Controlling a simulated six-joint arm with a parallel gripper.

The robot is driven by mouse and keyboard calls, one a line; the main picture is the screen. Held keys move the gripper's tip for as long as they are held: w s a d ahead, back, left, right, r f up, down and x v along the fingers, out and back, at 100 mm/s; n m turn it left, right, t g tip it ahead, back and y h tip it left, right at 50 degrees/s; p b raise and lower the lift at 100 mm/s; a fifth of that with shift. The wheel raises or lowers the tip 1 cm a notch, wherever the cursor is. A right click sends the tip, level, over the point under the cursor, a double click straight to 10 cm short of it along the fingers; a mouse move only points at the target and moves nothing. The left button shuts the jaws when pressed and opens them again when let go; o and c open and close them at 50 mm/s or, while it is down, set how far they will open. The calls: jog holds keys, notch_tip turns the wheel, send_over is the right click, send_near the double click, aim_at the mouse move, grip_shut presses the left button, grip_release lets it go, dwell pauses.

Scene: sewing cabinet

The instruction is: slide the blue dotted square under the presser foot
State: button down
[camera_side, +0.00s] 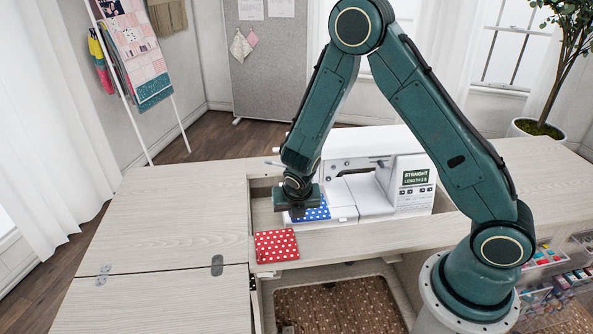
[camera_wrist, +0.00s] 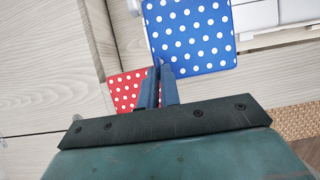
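The blue square with white dots (camera_side: 318,213) lies flat at the left end of the white sewing machine's bed (camera_side: 344,214). It also fills the top middle of the wrist view (camera_wrist: 190,32). My gripper (camera_side: 300,212) is low over the square's left part and hides some of it. In the wrist view the two fingers (camera_wrist: 161,68) are close together, with their tips at the square's lower left edge. Whether they pinch the fabric or only touch it is unclear. The presser foot is too small to make out and lies to the right, around the machine's needle area.
A red dotted square (camera_side: 276,246) lies on the cabinet top in front of the machine, and shows behind my fingers in the wrist view (camera_wrist: 122,90). The wooden cabinet top (camera_side: 170,215) is bare at the left. An open recess edges the machine.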

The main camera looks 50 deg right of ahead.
jog(key=shift+w+d+f, duration=0.1)
jog(key=shift+w+d, duration=0.1)
jog(key=shift+w, duration=0.05)
jog(key=shift+w+d+f, duration=0.5)
jog(key=shift+f, duration=0.15)
jog(key=shift+w+d+f, duration=0.45)
jog(key=shift+d+f, duration=0.05)
jog(key=shift+f, duration=0.1)
jog(key=shift+w+d+f, duration=0.15)
jog(key=shift+f, duration=0.55)
dwell(0.9)
jog(key=shift+w+d, duration=1.45)
jog(key=shift+d, duration=0.1)
dwell(1.8)
jog(key=c, duration=1.5)
grip_release()
jog(key=shift+c, duration=0.2)
jog(key=shift+s+r, duration=0.1)
jog(key=shift+r, duration=0.05)
